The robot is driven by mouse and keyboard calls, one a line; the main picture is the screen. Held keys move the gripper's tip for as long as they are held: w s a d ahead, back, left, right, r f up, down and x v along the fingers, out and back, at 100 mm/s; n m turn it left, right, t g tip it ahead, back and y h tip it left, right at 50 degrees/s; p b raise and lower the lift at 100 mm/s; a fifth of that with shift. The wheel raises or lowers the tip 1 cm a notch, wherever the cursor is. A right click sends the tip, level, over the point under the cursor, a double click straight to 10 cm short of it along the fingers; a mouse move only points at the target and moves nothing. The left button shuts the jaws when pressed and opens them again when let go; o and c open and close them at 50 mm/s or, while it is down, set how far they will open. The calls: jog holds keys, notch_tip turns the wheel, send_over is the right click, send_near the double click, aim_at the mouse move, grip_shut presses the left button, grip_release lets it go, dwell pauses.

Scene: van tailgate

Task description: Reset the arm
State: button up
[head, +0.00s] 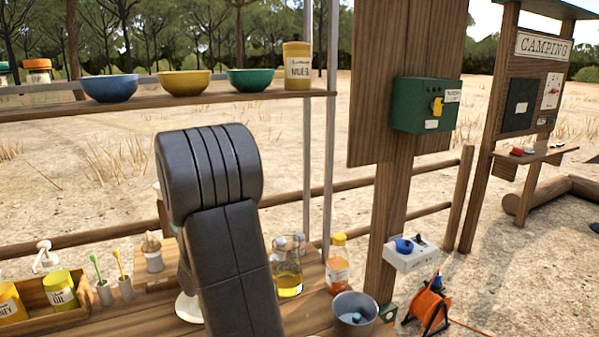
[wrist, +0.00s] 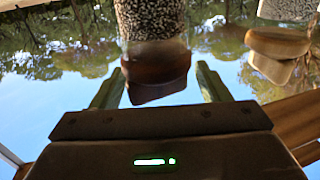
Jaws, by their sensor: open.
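My gripper (wrist: 162,67) shows in the wrist view with its two fingers apart. A jar-like container with speckled contents (wrist: 150,15) and a brown end (wrist: 157,68) appears between or beyond the fingers. I cannot tell how far away it is, and no finger visibly touches it. The wrist picture looks upside down, with sky below the trees. In the head view my dark arm rises in the middle over the wooden counter (head: 315,317), and my gripper is hidden there.
A shelf (head: 220,95) holds blue (head: 110,87), yellow (head: 184,83) and green (head: 249,79) bowls and a nuts jar (head: 297,66). Near my arm stand an oil jug (head: 288,281), an orange bottle (head: 337,266) and a metal pot (head: 353,312). A post carries a green box (head: 424,105).

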jog(key=shift+r+n+g+y+p, duration=0.2)
jog(key=shift+n+g+y+p, duration=0.2)
jog(key=shift+p, duration=0.35)
jog(key=shift+y+p, duration=0.3)
jog(key=shift+p, duration=0.2)
jog(key=b+v, duration=0.3)
jog(key=v, duration=0.6)
jog(key=shift+s+d+n+g, duration=0.25)
jog(key=shift+d+n+g, duration=0.05)
